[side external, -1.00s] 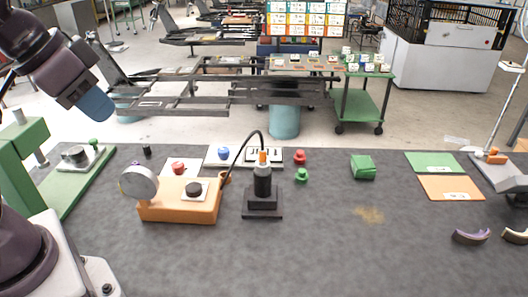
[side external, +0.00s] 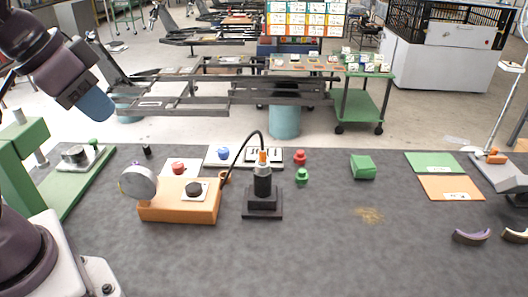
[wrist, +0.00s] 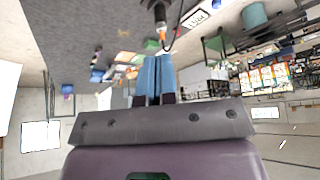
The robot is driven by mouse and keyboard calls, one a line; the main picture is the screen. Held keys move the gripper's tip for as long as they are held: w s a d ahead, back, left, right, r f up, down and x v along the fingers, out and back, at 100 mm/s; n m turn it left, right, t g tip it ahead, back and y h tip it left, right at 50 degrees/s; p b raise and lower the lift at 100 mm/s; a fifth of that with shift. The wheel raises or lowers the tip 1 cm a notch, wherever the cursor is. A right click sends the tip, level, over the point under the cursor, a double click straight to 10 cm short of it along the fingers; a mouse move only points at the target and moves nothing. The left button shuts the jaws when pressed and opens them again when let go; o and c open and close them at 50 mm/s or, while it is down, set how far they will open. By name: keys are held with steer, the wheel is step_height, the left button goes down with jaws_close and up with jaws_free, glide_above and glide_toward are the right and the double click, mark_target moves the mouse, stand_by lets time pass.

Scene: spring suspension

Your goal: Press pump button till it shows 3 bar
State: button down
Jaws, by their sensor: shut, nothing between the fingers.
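The pump is an orange block (side external: 160,213) on the dark work surface, left of centre in the side view. A round pressure gauge (side external: 138,183) stands at its left end; its reading is too small to make out. A black button (side external: 194,189) sits on a white plate on top of the block. My gripper (wrist: 156,62) shows in the wrist view with its blue fingers together and nothing between them.
A black spring stand (side external: 262,200) with a hose stands right of the pump. Red (side external: 300,157) and green (side external: 302,175) knobs and a green box (side external: 362,167) lie farther right. A green fixture (side external: 75,185) is at the left. The front middle of the table is clear.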

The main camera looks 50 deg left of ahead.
steer(key=shift+a, duration=0.1)
stand_by(0.7)
steer(key=n+g+h, duration=0.2)
steer(key=n+h, duration=0.6)
steer(key=n, duration=2.3)
glide_above(193, 185)
step_height(193, 185, down, 17)
steer(key=shift+w+n+t, duration=0.1)
steer(key=shift+n+t, duration=0.2)
steer(key=shift+n, duration=0.4)
steer(key=shift+f, duration=0.15)
steer(key=shift+f, duration=4.3)
